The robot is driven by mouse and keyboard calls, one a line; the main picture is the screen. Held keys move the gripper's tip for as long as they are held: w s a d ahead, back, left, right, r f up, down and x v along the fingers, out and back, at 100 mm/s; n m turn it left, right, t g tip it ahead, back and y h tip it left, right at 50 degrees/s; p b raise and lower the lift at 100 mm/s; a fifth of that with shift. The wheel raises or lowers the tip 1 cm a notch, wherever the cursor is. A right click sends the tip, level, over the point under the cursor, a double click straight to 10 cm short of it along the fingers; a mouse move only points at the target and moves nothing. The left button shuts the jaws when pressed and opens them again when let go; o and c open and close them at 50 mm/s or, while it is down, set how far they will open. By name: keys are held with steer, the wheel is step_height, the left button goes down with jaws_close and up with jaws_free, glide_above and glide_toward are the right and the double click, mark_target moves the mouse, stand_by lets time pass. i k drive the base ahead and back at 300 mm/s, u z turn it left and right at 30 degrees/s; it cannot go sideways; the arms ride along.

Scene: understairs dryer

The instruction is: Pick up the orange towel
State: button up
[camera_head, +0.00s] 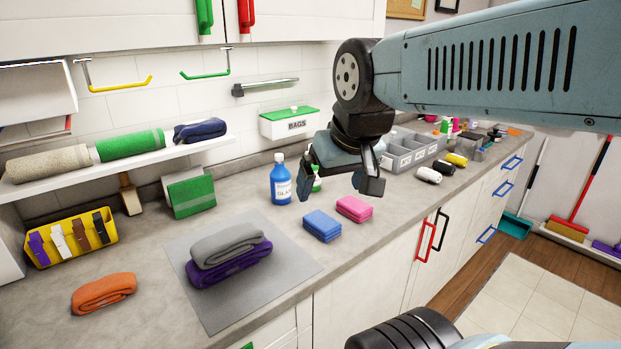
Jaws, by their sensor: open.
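The orange towel (104,293) lies folded on the grey counter at the lower left, near the counter's front edge. Nothing lies on it or touches it. My gripper (335,196) hangs above the counter near the middle of the picture, fingers pointing down and apart, with nothing visible between them. It is well to the right of the orange towel and higher than it. The mat with the other towels lies between them.
A grey mat (302,271) holds a grey towel (226,243) on a purple towel (229,265). A yellow holder (71,240) stands behind the orange towel. A shelf (112,171) with rolled towels overhangs the back left. A blue bottle (281,180), blue sponge (322,226) and pink sponge (354,208) are near my gripper.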

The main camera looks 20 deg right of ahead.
mark_target(110, 290)
steer(key=z, duration=1.65)
steer(key=i, duration=0.1)
steer(key=u, duration=2.95)
